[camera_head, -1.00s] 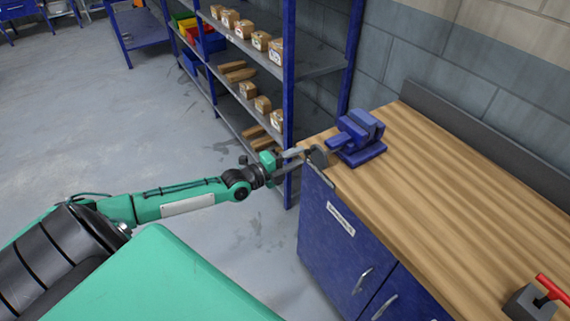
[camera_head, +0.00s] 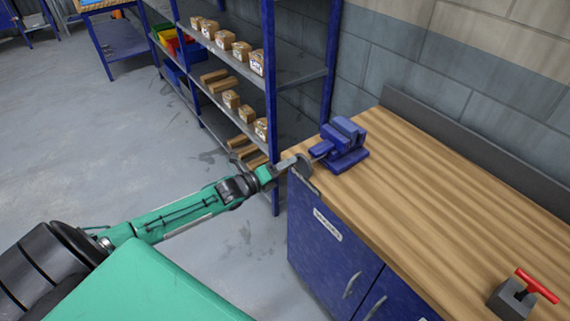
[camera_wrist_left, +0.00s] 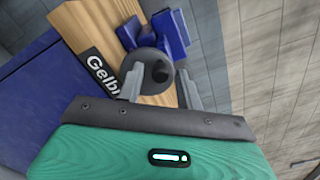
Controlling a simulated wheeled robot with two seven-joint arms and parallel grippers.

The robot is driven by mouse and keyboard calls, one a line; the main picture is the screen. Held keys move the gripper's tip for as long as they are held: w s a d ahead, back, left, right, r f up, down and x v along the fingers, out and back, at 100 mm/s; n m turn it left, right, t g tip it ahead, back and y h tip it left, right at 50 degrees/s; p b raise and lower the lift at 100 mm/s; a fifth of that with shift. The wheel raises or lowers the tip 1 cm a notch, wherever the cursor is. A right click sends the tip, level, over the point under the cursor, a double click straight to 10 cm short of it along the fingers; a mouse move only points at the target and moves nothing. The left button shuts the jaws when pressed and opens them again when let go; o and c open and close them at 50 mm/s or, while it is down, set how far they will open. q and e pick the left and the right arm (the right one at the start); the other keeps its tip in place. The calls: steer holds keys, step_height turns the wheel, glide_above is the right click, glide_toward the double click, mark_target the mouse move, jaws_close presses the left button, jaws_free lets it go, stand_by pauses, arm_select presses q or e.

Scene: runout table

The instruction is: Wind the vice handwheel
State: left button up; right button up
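The blue vice (camera_head: 342,147) stands at the far left end of the wooden bench top. Its dark grey round handwheel (camera_head: 303,166) faces left, out over the bench's end. My left gripper (camera_head: 291,163) is at the handwheel, its fingers pointing at the wheel's face. In the left wrist view the handwheel (camera_wrist_left: 147,62) with its dark knob (camera_wrist_left: 161,71) shows between the two grey fingers (camera_wrist_left: 160,86). The fingers are spread, with a gap to the knob on both sides. I cannot tell whether they touch the wheel's rim. My right gripper is out of view.
The blue cabinet (camera_head: 325,255) under the bench top stands right of my arm. A blue shelf rack (camera_head: 268,100) with small boxes is close behind. A red-handled grey tool (camera_head: 517,297) is on the bench's near right. The bench middle (camera_head: 430,190) is clear.

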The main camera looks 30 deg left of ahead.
arm_select(q)
steer(key=m+b, duration=0.2)
steer(key=m, duration=0.4)
stand_by(0.3)
jaws_close()
steer(key=shift+w+a+f+n+p, duration=0.1)
steer(key=shift+a+f+n+p, duration=0.1)
steer(key=shift+n, duration=0.7)
steer(key=shift+a+f+n+p, duration=0.1)
steer(key=shift+a+n+p, duration=0.05)
steer(key=shift+n, duration=0.75)
